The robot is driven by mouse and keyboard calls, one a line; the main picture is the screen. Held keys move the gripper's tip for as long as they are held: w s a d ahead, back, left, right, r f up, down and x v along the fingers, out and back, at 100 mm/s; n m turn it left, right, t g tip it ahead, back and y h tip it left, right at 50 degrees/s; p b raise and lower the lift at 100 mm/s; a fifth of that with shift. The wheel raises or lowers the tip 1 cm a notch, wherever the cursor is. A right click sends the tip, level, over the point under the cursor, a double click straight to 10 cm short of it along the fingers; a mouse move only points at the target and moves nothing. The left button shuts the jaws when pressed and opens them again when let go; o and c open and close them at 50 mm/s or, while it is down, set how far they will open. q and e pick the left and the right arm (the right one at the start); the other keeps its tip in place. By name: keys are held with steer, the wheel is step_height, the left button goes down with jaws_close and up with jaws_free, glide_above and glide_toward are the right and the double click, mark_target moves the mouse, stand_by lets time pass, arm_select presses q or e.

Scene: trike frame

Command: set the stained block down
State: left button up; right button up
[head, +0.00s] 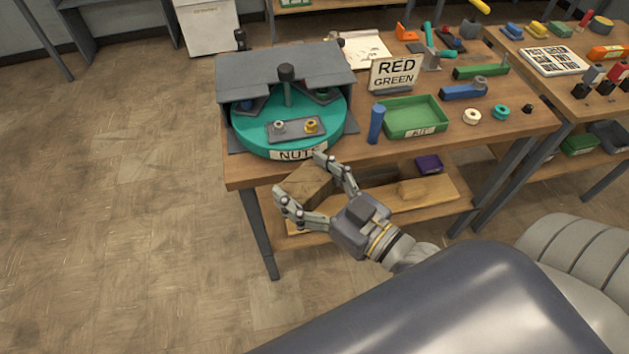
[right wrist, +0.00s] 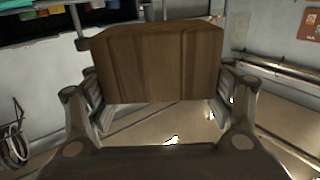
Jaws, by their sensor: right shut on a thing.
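The stained block (head: 308,184) is a dark brown wooden block. My right gripper (head: 318,178) is shut on it, with fingers at either side, in front of the table's front edge in the head view. In the right wrist view the block (right wrist: 158,62) fills the upper middle between the two fingers of the right gripper (right wrist: 160,95). Part of the block is hidden by the fingers in the head view. I cannot tell its exact height against the lower shelf. My left gripper is in neither view.
The workbench (head: 500,133) holds a teal turntable (head: 335,135) marked NUTS, a green tray (head: 440,118), a blue cylinder (head: 376,124) and a RED GREEN sign (head: 396,73). The lower shelf (head: 440,207) carries a lighter wooden piece (head: 412,190) and a purple bin (head: 429,163). Floor at left is clear.

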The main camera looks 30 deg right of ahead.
steer(key=w+a+r+n+g+y, duration=0.2)
steer(key=a+n+g+y, duration=0.3)
steer(key=y, duration=0.3)
steer(key=shift+w+n+g, duration=0.35)
steer(key=shift+n+g, duration=0.15)
steer(key=shift+n, duration=0.3)
steer(key=shift+w+a+r+n+g+y, duration=0.2)
steer(key=shift+a+n+g+y, duration=0.35)
steer(key=shift+g, duration=0.25)
